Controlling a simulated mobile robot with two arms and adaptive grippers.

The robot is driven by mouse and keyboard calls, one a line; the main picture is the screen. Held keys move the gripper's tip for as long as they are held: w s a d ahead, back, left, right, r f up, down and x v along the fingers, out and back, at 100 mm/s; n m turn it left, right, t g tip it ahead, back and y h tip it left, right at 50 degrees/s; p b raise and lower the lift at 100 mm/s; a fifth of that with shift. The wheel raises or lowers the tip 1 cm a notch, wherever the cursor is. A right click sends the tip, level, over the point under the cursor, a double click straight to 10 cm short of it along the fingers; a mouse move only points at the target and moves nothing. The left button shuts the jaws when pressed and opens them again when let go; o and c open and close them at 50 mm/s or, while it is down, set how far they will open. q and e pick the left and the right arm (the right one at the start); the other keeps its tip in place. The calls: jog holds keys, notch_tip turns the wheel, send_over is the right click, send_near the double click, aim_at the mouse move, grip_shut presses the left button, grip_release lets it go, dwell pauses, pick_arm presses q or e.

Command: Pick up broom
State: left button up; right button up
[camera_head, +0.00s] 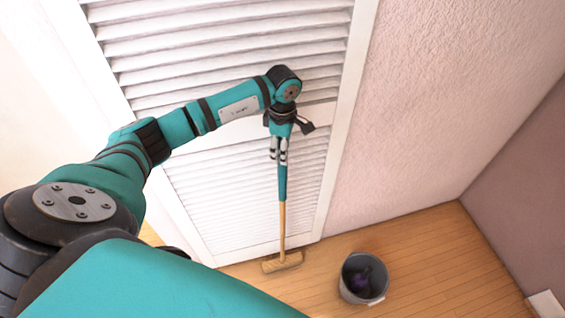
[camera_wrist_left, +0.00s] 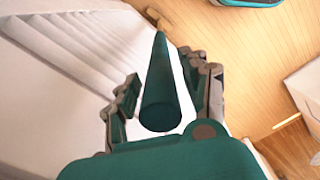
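The broom (camera_head: 282,215) stands upright against the white louvered door, with a teal upper handle, a wooden lower shaft and a wooden head (camera_head: 282,262) on the floor. My left gripper (camera_head: 279,157) reaches down over the top of the handle. In the left wrist view, the teal handle (camera_wrist_left: 162,95) lies between the two fingers of the left gripper (camera_wrist_left: 160,72). The fingers stand apart on either side, with a gap visible on the left and the right finger very close to the handle. My right gripper is not in view.
A grey bucket (camera_head: 347,290) with something dark purple inside stands on the wooden floor right of the broom. The louvered door (camera_head: 225,60) and a textured wall (camera_head: 420,110) are close behind. Floor around the bucket is clear. A white object (camera_head: 547,304) sits at lower right.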

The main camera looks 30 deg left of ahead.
pick_arm(q)
grip_shut()
jog(key=shift+r, duration=0.1)
dwell(0.3)
